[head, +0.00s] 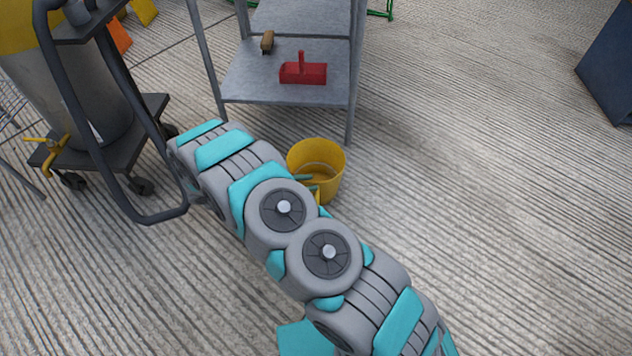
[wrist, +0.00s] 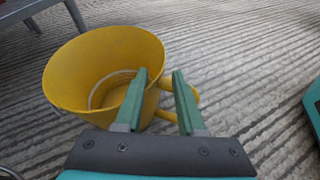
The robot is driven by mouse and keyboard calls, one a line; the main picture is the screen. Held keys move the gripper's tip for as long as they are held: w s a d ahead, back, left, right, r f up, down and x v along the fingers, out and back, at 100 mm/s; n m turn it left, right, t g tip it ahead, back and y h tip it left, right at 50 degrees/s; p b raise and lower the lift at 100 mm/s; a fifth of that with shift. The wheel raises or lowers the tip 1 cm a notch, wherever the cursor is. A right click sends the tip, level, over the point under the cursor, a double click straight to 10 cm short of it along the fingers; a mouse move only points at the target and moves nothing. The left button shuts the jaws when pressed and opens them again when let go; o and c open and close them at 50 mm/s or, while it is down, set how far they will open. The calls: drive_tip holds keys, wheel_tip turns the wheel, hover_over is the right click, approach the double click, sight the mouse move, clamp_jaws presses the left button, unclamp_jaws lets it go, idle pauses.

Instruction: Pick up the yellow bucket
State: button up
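The yellow bucket (head: 328,158) stands upright on the floor in front of the metal shelf in the head view. In the wrist view the bucket (wrist: 85,65) fills the left half, and I see into its open top. A pale ring-like line shows inside it. My gripper (wrist: 159,72) is open, with two green fingers apart. The left finger overlaps the bucket's inside, and the right finger is outside, so the right part of the rim shows between them. Contact cannot be told. Yellow parts of the bucket stick out behind the right finger. In the head view my arm partly hides the gripper.
A grey metal shelf (head: 285,101) stands just behind the bucket, holding a red object (head: 303,73) and a small brown one (head: 267,42). A wheeled cart (head: 92,150) with a tank is at left. A dark blue block (head: 610,70) is far right. The ribbed floor at right is clear.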

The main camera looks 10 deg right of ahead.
sight(326, 183)
drive_tip(key=x, duration=0.7)
drive_tip(key=shift+d+f, duration=0.15)
clamp_jaws()
idle(1.3)
